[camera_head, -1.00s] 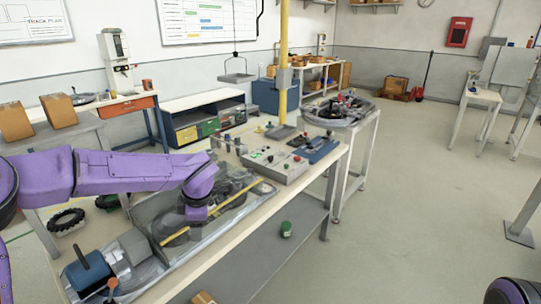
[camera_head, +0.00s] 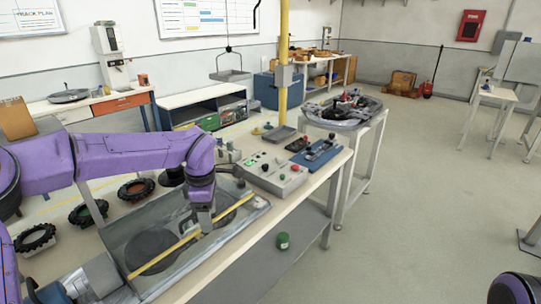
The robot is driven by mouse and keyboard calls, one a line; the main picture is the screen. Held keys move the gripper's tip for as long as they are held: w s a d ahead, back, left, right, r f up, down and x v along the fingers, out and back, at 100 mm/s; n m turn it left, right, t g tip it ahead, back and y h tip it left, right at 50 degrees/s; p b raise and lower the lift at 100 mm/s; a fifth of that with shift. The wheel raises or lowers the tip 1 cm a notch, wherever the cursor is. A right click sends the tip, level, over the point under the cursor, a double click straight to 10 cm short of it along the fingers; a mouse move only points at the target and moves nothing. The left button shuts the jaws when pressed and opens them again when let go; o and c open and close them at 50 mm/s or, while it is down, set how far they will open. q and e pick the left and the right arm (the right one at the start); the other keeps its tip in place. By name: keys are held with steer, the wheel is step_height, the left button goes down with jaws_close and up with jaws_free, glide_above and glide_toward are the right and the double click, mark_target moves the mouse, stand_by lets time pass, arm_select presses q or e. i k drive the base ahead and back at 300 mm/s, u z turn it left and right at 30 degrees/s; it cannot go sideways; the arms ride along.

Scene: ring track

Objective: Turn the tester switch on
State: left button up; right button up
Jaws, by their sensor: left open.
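A grey control box (camera_head: 277,175) with several small buttons and knobs, a lit green spot and a red knob stands on the long workbench. It looks like the tester, but I cannot tell which control is its switch. My left gripper (camera_head: 206,226) points down over a grey tray (camera_head: 256,207) with dark round parts and a yellow bar (camera_head: 172,254). It is left of and nearer than the control box, apart from it, and open. The fingertips are small and hard to make out. My right gripper is out of view; only a bit of purple arm shows at lower right.
A blue panel (camera_head: 318,154) with dark knobs lies just right of the control box. A yellow post (camera_head: 283,70) rises behind it. A blue motor (camera_head: 55,293) sits at the near left bench end. A green can (camera_head: 283,241) stands on the lower shelf.

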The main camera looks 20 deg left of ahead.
mark_target(265, 167)
steer(key=i, duration=1.5)
